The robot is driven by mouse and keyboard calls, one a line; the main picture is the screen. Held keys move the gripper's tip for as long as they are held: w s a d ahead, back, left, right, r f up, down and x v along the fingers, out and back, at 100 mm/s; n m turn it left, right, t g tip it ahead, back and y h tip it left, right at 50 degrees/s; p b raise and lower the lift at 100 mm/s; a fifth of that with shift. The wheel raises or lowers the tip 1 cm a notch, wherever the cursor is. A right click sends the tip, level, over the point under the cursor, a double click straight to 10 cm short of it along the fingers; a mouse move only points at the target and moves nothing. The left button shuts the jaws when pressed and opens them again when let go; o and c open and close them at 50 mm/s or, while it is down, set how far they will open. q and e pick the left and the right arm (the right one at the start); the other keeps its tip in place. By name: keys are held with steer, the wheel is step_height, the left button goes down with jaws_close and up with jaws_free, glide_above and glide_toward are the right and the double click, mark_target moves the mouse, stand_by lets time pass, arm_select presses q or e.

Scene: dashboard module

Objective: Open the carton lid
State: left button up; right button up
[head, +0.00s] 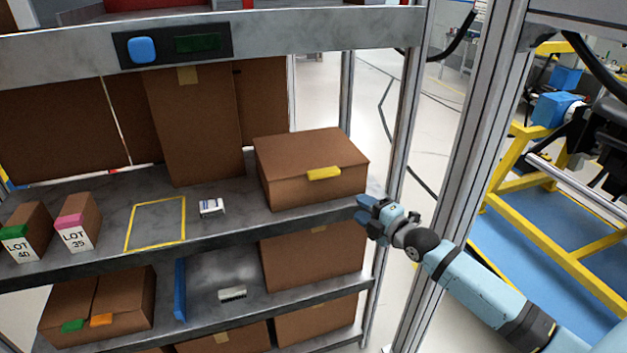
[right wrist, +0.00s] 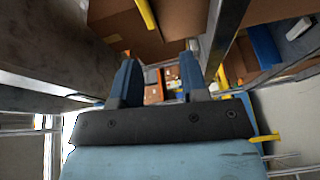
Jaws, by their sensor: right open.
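A closed brown carton (head: 312,165) with a yellow tab (head: 324,173) on its lid's front edge sits at the right end of the middle shelf. My right gripper (head: 365,212) is open and empty, in front of the shelf, just right of and below the carton, apart from it. In the right wrist view the two blue fingers (right wrist: 160,72) stand apart with nothing between them. A brown carton face (right wrist: 185,22) and a yellow strip (right wrist: 148,14) show beyond them at the top. My left gripper is out of view.
The middle shelf (head: 235,226) also holds two lot boxes (head: 77,222), a yellow outlined square (head: 155,224) and a small white item (head: 211,208). A metal upright (head: 398,130) stands just right of the carton.

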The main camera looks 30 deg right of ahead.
mark_target(327, 176)
steer(key=shift+n, duration=0.6)
steer(key=w, duration=0.4)
steer(key=w+r+p, duration=0.1)
steer(key=w, duration=0.4)
steer(key=w+a+r, duration=0.1)
steer(key=w, duration=0.3)
steer(key=shift+w+a+p, duration=0.1)
steer(key=shift+w+p, duration=0.2)
steer(key=shift+p, duration=0.1)
steer(key=shift+w+a, duration=0.1)
steer(key=shift+w, duration=0.55)
jaws_close()
